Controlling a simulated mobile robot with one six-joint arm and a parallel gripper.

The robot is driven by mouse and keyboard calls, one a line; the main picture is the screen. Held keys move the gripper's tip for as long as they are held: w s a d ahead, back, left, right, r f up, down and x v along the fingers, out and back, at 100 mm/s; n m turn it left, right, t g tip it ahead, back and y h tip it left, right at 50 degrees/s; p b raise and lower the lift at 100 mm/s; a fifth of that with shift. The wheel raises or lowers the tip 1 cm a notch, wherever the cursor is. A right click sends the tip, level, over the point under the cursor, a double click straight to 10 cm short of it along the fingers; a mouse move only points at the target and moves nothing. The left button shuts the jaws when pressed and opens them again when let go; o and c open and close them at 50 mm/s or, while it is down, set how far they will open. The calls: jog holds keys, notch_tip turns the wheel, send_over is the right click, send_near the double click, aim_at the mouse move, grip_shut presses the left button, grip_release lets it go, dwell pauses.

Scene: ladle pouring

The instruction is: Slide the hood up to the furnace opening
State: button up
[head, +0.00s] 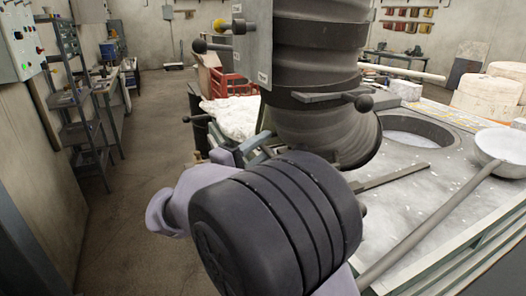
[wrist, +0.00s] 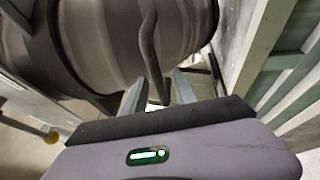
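The hood (head: 318,62) is a large dark grey ribbed duct with a flared lower mouth. In the head view it hangs to the left of the round furnace opening (head: 405,139), apart from it. The hood's curved side fills the top of the wrist view (wrist: 100,40). A thin curved bar (wrist: 149,45) runs down the hood there. My gripper (wrist: 159,80) is close to the hood, its two fingers spread apart with the bar's lower end appearing between them. Whether they touch it is unclear. In the head view my gripper (head: 252,147) is partly hidden behind my wrist.
A ladle (head: 502,150) with a long handle lies on the furnace top at right. A flat bar (head: 390,177) lies in front of the opening. A metal plate (head: 252,45) with knobbed levers is beside the hood. Shelves (head: 75,90) stand along the left wall; the floor before them is clear.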

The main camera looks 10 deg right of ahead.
grip_shut()
jog(key=shift+w, duration=0.1)
dwell(1.4)
